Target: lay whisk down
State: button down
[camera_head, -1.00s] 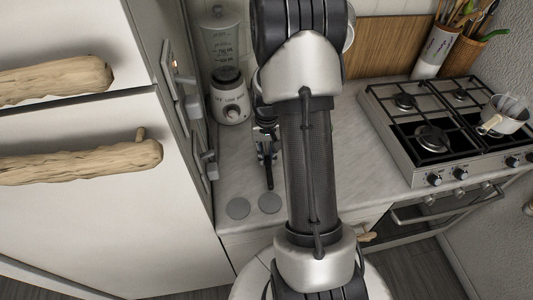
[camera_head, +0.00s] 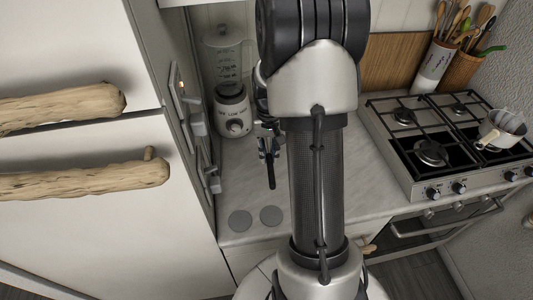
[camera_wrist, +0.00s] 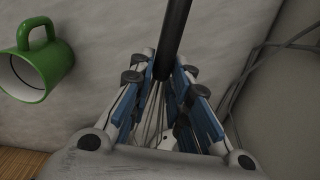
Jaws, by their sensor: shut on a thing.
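The whisk has a black handle and thin wire loops. In the wrist view its handle (camera_wrist: 173,38) runs up from between the fingers, and its wires (camera_wrist: 152,118) show between them. My gripper (camera_wrist: 167,78) is shut on the whisk. In the head view my gripper (camera_head: 268,148) is over the left part of the counter (camera_head: 340,185), with the whisk handle (camera_head: 271,177) pointing toward the front edge. My arm hides part of the counter. I cannot tell the whisk's exact height above the surface.
A blender (camera_head: 233,112) stands behind my gripper, near the fridge (camera_head: 80,235). A green mug (camera_wrist: 38,65) shows in the wrist view. The stove (camera_head: 430,150) with a pot (camera_head: 500,130) is at right.

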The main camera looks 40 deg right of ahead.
aim_at(268, 154)
notch_tip(268, 154, down, 9)
jog(key=shift+r+b, duration=0.1)
jog(key=shift+b, duration=0.9)
jog(key=shift+f, duration=0.25)
jog(key=c, duration=1.5)
grip_release()
jog(key=shift+r, duration=0.1)
jog(key=r+p, duration=0.2)
jog(key=r, duration=0.6)
jog(key=r+p, duration=0.2)
jog(key=r, duration=0.7)
jog(key=shift+s+a+r+p, duration=0.15)
jog(key=shift+a+p, duration=0.05)
jog(key=shift+p, duration=0.2)
